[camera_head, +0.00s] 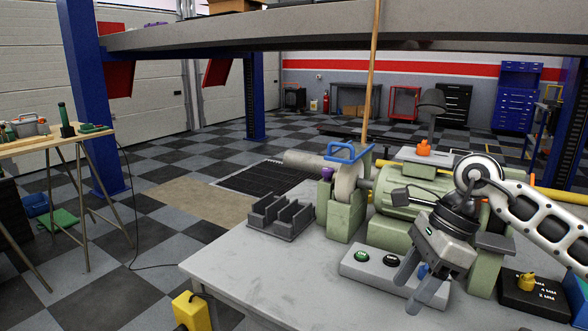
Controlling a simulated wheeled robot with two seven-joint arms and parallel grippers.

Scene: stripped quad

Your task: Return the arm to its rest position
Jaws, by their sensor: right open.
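My right arm comes in from the right edge. My right gripper (418,286) is open and empty, with its fingers pointing down. It hangs in front of the green machine (400,195) and covers part of the grey button panel (365,272) at the front of the grey table (270,270). The panel shows a green button and a black button; a small blue part beside the fingers is partly hidden. I cannot tell whether the fingertips touch the panel. My left gripper is not in view.
A grey slotted holder (281,216) stands left of the machine. A blue-handled part (349,152) sits on the machine's top. The table's front left is clear. A wooden table (40,146) stands far left.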

